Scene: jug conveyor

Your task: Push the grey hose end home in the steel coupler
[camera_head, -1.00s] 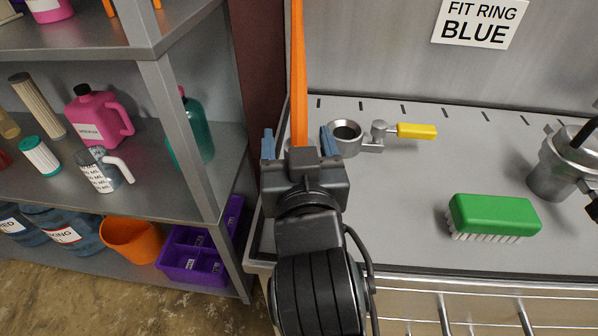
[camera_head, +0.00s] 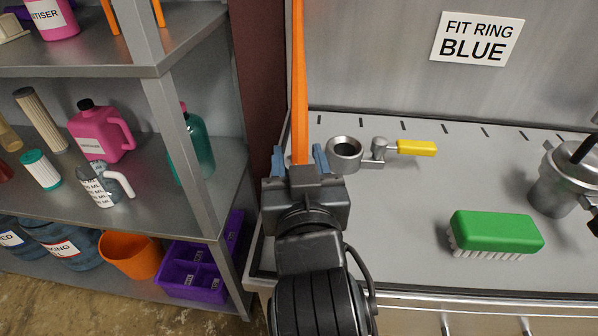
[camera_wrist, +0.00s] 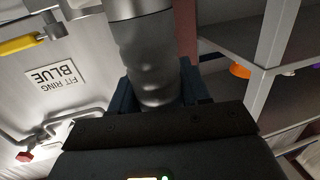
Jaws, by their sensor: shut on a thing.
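My gripper (camera_head: 300,160) is at the front left of the bench, its blue fingers shut on the hose end. An orange hose (camera_head: 299,80) rises straight up from between the fingers in the head view. The grey hose end (camera_wrist: 150,60) shows in the wrist view as a ribbed cylinder between the fingers; its tip runs out of the frame. In the head view my gripper hides it. The steel coupler (camera_head: 345,150) is a round open ring just right of my gripper, with a yellow lever handle (camera_head: 416,148). The hose end is beside the coupler, not in it.
A green brush (camera_head: 496,231) lies on the bench at the right, with a metal jug (camera_head: 553,180) behind it. A sign (camera_head: 478,38) reading "FIT RING BLUE" is on the back panel. A shelf unit (camera_head: 190,140) stands close on the left. The bench middle is clear.

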